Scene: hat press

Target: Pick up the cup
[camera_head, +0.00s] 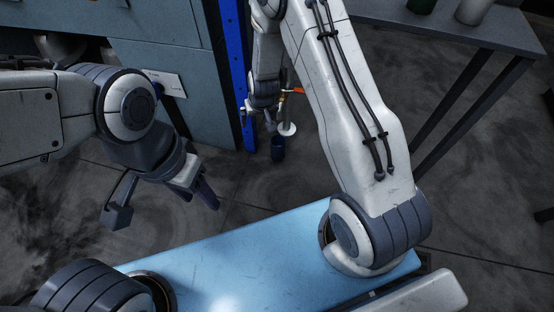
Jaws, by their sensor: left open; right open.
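Two cup-like vessels stand at the far edge of the table at top right: a dark green one (421,5) and a grey one (473,11). Both are cut off by the top of the picture, and I cannot tell which is the cup. My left gripper (163,201) is open and empty above the floor on the left, far from both vessels. My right gripper (257,119) is open near the blue post, left of the table and apart from the vessels. It looks small, and nothing shows between its fingers.
The dark grey table (450,27) stands at upper right with slanted legs. A blue post (228,60) and grey-blue cabinet (165,65) stand at the back. A white disc (287,129) and a dark blue cylinder (278,149) are near my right gripper. Floor between is clear.

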